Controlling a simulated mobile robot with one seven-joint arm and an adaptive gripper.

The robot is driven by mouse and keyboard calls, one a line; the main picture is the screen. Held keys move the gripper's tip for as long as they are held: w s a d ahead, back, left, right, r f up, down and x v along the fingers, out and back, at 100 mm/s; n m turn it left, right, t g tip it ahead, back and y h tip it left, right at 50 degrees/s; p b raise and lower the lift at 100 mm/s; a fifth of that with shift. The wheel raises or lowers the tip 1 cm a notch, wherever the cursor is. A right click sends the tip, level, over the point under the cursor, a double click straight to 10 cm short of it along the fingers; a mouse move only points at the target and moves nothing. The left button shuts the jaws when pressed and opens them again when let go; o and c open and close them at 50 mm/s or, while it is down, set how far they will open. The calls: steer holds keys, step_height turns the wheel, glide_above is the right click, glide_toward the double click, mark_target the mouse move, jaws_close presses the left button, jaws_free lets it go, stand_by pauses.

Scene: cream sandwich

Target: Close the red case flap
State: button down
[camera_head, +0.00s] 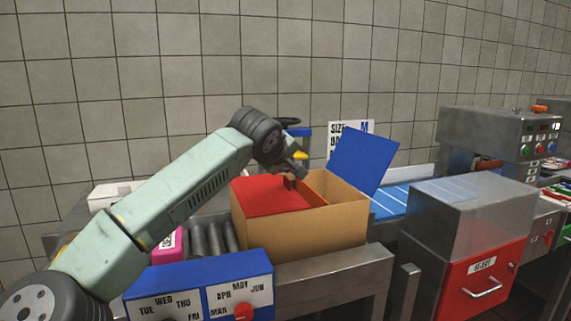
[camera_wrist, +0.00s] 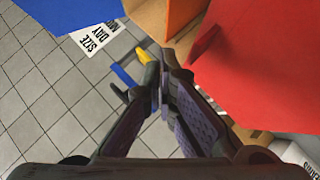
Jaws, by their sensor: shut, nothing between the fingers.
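The cardboard case (camera_head: 310,235) stands on the conveyor with its top partly open. Its red flap (camera_head: 262,196) lies folded over the left part of the top, nearly level. The red flap fills the upper right of the wrist view (camera_wrist: 265,75). The blue flap (camera_head: 362,160) stands up and leans outward at the right. An orange inner face (camera_head: 322,190) shows in the opening. My gripper (camera_head: 299,176) is shut and empty, at the far edge of the red flap. In the wrist view its fingertips (camera_wrist: 156,75) are beside the flap; I cannot tell whether they touch it.
A blue day-and-month panel (camera_head: 205,280) stands in front of the case at the left. A red bin with a clear cover (camera_head: 478,215) stands to the right. Rollers (camera_head: 210,238) lie left of the case. A size sign (camera_head: 340,127) is behind it.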

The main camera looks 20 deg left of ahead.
steer(key=shift+w+d+f, duration=0.1)
steer(key=shift+d+f, duration=0.05)
steer(key=shift+f, duration=0.2)
steer(key=shift+r, duration=0.1)
stand_by(0.4)
steer(key=shift+r+p, duration=0.45)
steer(key=shift+r, duration=0.35)
